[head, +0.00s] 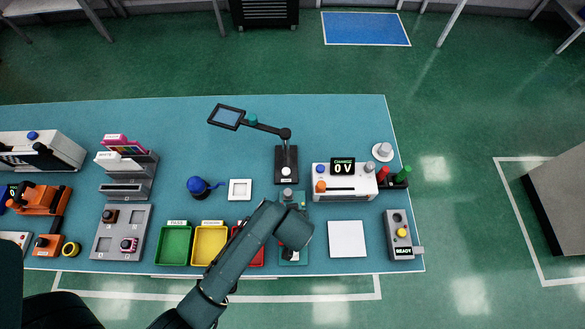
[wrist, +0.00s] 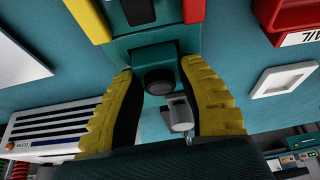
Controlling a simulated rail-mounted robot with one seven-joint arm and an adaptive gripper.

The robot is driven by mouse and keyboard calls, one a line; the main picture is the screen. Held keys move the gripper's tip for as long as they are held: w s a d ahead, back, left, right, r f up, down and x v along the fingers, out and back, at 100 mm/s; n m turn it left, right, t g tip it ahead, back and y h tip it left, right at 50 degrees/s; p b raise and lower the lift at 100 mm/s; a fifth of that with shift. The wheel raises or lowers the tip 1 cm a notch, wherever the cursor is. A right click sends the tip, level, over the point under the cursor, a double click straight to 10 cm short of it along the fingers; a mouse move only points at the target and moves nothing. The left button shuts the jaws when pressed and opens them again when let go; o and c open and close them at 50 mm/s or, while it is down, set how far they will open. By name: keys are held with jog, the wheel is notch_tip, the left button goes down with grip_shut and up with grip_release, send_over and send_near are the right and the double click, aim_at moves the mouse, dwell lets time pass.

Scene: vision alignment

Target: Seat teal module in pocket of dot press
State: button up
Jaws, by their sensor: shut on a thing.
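My gripper (head: 295,232) is low over the teal dot press (head: 302,258) near the front of the bench, and it hides much of that press. In the wrist view my gripper (wrist: 158,76) has its two yellow ribbed fingers on either side of a teal block with a dark round face, which I take as the teal module (wrist: 166,56). It is held between the fingertips, over the teal base of the press. A grey cylinder (wrist: 180,112) stands close by, between the fingers. The pocket is hidden, so I cannot tell whether the module is in it.
Green (head: 174,246), yellow (head: 208,246) and red trays lie left of the press. A white sheet (head: 347,239) and a grey READY box (head: 400,236) lie right. Behind stand a screen arm (head: 287,165) and a white charge unit (head: 345,182).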

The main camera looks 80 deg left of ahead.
jog(key=shift+f, duration=0.1)
jog(key=o, duration=1)
jog(key=shift+o, duration=0.2)
jog(key=p+v, duration=0.2)
jog(key=v, duration=1)
jog(key=shift+p, duration=0.35)
